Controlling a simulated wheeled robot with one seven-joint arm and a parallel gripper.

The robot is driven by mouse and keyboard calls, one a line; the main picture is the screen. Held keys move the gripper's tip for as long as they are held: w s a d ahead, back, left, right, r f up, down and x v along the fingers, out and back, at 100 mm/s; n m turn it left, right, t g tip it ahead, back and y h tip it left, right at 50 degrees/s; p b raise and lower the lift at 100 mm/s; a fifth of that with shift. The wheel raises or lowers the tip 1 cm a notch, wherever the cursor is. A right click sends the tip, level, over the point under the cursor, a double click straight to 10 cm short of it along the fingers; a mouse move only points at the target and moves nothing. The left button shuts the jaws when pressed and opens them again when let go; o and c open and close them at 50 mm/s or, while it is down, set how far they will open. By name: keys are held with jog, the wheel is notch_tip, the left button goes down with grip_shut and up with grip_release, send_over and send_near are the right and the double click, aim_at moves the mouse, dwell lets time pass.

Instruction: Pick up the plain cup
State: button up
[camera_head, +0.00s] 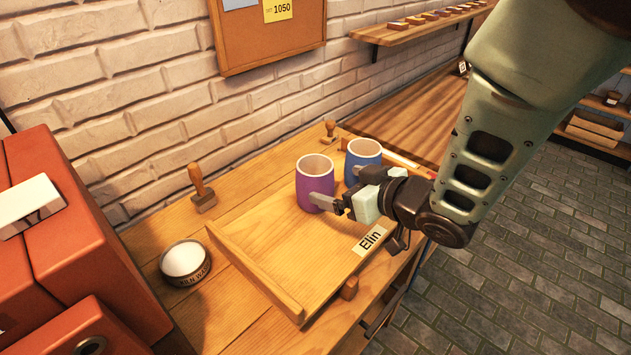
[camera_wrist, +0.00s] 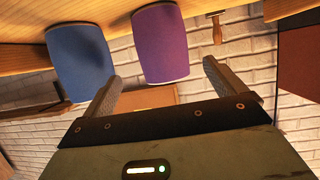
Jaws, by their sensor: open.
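Two cups stand upright side by side on a wooden tray (camera_head: 271,283). One is purple (camera_head: 308,179) and the other is blue (camera_head: 358,152), to its right and farther back. Neither shows a visible pattern, so I cannot tell which one is the plain cup. My gripper (camera_head: 335,186) is open at the right of the purple cup, one finger crossing in front of it and partly hiding the blue cup. In the wrist view the purple cup (camera_wrist: 160,40) lies ahead between the spread fingers; the blue cup (camera_wrist: 80,62) is left of it, beyond the left finger. I hold nothing.
The tray has a raised left rim and a paper label reading "Elin" (camera_head: 370,239). A round white-topped tin (camera_head: 184,260) and a wooden stamp (camera_head: 202,188) stand left of it. Red boxes (camera_head: 85,230) fill the left side. A brick wall runs behind.

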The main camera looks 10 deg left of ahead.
aim_at(315, 180)
jog(key=shift+s+p+x, duration=0.2)
jog(key=shift+p+x, duration=1.1)
jog(key=shift+x, duration=2.8)
jog(key=shift+a+f, duration=0.1)
jog(key=c, duration=1.2)
